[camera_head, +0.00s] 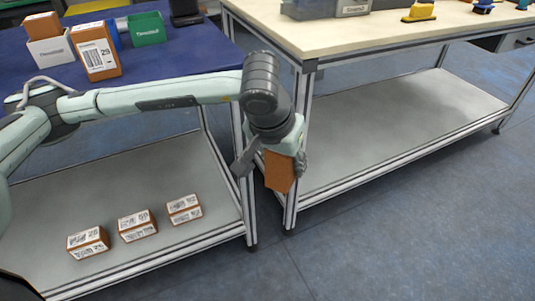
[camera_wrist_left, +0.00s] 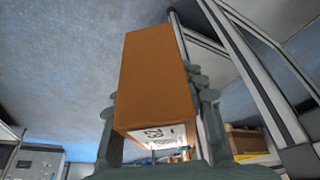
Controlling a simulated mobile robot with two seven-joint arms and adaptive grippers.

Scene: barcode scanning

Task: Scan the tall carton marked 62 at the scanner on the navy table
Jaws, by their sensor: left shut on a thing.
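My left gripper (camera_head: 284,160) is shut on a tall brown carton (camera_head: 279,172) and holds it tilted in the air, in front of the gap between the two tables. The carton also fills the middle of the left wrist view (camera_wrist_left: 156,80), between the fingers of the left gripper (camera_wrist_left: 158,110). A white label on its lower end shows two digits, possibly upside down; I cannot read them surely. The navy table (camera_head: 185,55) is at the upper left. A black device (camera_head: 185,12), possibly the scanner, stands at its back, cut by the frame. My right gripper is out of view.
A brown carton marked 29 (camera_head: 95,50) stands on the navy table by a white bin (camera_head: 48,50) and a green bin (camera_head: 146,28). Three small labelled boxes, one here (camera_head: 137,225), sit on the lower shelf (camera_head: 180,165). A cream table (camera_head: 320,35) stands right.

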